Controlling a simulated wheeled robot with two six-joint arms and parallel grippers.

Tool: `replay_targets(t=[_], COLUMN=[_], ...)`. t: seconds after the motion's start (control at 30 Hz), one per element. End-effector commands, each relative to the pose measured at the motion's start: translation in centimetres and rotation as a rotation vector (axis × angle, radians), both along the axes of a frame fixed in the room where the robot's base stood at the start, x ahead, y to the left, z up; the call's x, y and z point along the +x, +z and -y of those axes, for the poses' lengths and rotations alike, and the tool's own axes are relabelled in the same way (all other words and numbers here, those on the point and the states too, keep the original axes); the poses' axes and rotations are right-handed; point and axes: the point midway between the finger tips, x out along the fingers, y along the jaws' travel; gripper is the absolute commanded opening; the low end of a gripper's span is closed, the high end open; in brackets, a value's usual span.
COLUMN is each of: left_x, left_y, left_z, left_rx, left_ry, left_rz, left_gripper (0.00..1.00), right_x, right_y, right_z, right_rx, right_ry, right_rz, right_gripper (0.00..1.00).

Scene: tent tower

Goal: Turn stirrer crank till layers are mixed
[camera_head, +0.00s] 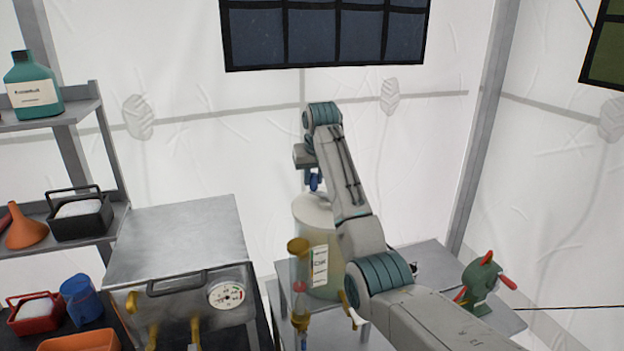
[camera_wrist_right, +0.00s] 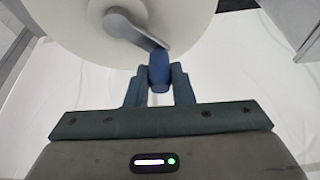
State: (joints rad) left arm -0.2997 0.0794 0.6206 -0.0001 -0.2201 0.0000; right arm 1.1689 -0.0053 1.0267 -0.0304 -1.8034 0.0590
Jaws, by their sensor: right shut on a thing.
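The stirrer vessel is a pale, rounded container (camera_head: 314,213) on the grey table, partly hidden behind my right arm. Its lid (camera_wrist_right: 85,30) fills the top of the right wrist view. A grey crank arm (camera_wrist_right: 132,28) runs from the lid's hub to a blue handle (camera_wrist_right: 159,72). My right gripper (camera_wrist_right: 160,85) is shut on the blue handle. In the head view the right gripper (camera_head: 314,180) is above the vessel, with the blue handle at its fingers. The layers inside cannot be made out. My left gripper is not in view.
A green device with red handles (camera_head: 481,281) sits at the table's right. A metal box with a gauge (camera_head: 180,245) is at left, beside shelves (camera_head: 85,104) holding a bottle, funnel and bins.

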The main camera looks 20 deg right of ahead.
Motion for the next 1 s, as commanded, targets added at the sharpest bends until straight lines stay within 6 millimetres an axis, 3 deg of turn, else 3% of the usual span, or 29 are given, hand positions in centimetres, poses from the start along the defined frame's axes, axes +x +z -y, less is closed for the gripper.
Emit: replay_targets(t=[1.0], left_x=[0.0], left_y=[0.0], left_z=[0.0], left_rx=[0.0], left_ry=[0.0], left_rz=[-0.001], left_gripper=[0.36], right_x=[1.2], right_y=[0.0], right_z=[4.3], right_rx=[0.001], right_ry=[-0.892], right_rz=[-0.001], right_gripper=[0.0])
